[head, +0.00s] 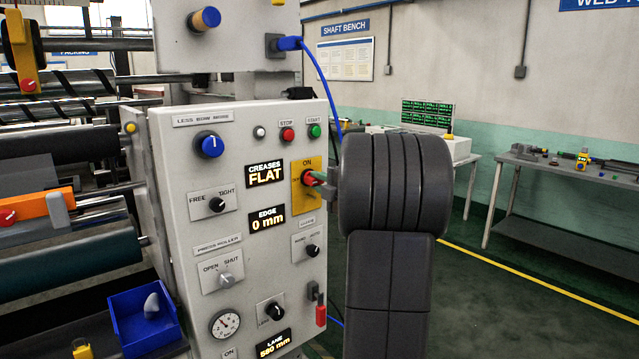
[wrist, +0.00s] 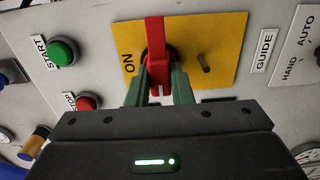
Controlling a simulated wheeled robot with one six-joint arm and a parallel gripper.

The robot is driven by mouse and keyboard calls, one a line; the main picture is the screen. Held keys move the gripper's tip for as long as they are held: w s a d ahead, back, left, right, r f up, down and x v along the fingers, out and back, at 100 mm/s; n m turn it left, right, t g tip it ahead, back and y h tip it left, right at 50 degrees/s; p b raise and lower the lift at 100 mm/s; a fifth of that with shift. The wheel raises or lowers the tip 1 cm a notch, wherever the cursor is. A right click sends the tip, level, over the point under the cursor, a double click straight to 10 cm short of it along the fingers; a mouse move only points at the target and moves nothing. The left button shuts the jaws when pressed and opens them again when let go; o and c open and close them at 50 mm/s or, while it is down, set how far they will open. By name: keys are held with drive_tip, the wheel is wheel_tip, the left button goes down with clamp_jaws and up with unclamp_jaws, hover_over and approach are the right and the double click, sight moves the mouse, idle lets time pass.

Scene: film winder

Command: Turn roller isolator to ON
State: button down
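The isolator is a yellow plate (head: 307,203) with a red handle, on the right of the grey control panel; I cannot read a roller name on it. In the wrist view the plate (wrist: 215,40) has ON beside the red handle (wrist: 156,45). The handle lies crosswise to the ON mark, not pointing at it. My gripper (wrist: 158,85) has its green fingers on both sides of the handle and seems shut on it. In the head view my gripper (head: 318,181) reaches the plate from the right, and my wrist hides part of the panel's right side.
The stop (head: 287,134) and start (head: 314,131) buttons sit just above the plate. The guide switch (head: 312,250) is below it. A blue bin (head: 146,318) hangs at the panel's lower left. The floor to the right is clear up to the bench (head: 560,170).

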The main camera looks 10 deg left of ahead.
drive_tip(key=shift+m, duration=0.3)
drive_tip(key=m+p, duration=0.3)
drive_tip(key=shift+r+m, duration=0.15)
drive_tip(key=shift+m, duration=0.15)
drive_tip(key=m+p, duration=0.3)
drive_tip(key=m, duration=0.1)
drive_tip(key=m+p, duration=0.3)
drive_tip(key=m, duration=0.2)
drive_tip(key=m+p, duration=0.1)
drive_tip(key=m, duration=0.1)
drive_tip(key=m+p, duration=0.2)
drive_tip(key=shift+f+m, duration=0.2)
drive_tip(key=shift+m, duration=0.1)
idle(0.3)
drive_tip(key=c, duration=1.3)
unclamp_jaws()
drive_tip(key=shift+d, duration=0.1)
